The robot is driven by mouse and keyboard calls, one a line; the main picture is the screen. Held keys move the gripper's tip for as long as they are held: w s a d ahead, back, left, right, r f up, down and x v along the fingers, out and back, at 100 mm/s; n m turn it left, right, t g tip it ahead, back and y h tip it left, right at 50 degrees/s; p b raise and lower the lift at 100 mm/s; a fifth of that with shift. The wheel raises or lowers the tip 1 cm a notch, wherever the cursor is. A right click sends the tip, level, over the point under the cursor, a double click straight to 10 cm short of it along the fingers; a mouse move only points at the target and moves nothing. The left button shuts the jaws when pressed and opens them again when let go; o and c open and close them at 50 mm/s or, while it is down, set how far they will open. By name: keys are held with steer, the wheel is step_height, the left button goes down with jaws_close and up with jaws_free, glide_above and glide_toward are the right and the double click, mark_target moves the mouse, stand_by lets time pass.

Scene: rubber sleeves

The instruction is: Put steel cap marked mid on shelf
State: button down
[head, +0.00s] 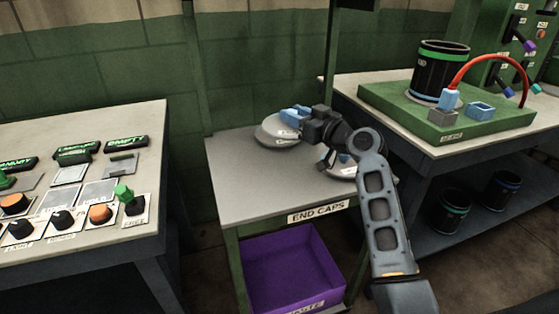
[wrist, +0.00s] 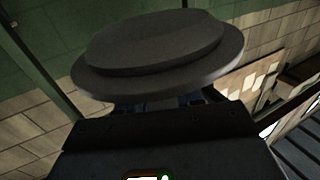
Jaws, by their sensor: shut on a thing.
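A grey, stepped, round steel cap (head: 277,134) with a blue grip on top (head: 290,115) is at the back of the end-caps shelf (head: 240,180). My gripper (head: 302,119) is shut on it at the blue grip, reaching in from the right. The held cap (wrist: 160,50) fills the top of the wrist view, in front of the jaws. I cannot tell whether it touches the shelf top. A second pale cap (head: 342,171) lies on the shelf at right, partly hidden by my arm. I cannot read a "mid" mark on either cap.
A purple bin (head: 290,268) sits below the shelf. A control panel bench (head: 140,180) with knobs stands at left. At right, a bench holds a green board (head: 390,103) with a black cylinder (head: 440,72) and red hose (head: 495,57). The shelf's front left is clear.

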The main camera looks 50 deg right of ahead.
steer(key=a+f, duration=0.2)
steer(key=a, duration=0.1)
steer(key=a+f+p, duration=0.1)
steer(key=a+f, duration=0.1)
steer(key=a, duration=0.2)
steer(key=a+f+p, duration=0.1)
steer(key=a+f, duration=0.1)
steer(key=a, duration=0.2)
steer(key=shift+w+a+f, duration=0.1)
steer(key=shift+f, duration=0.3)
steer(key=shift+f+b, duration=0.55)
steer(key=shift+f, duration=1.4)
steer(key=shift+f, duration=0.2)
steer(key=c, duration=0.7)
jaws_free()
steer(key=shift+c, duration=0.2)
steer(key=shift+r, duration=0.25)
steer(key=b+v, duration=0.3)
steer(key=v, duration=0.9)
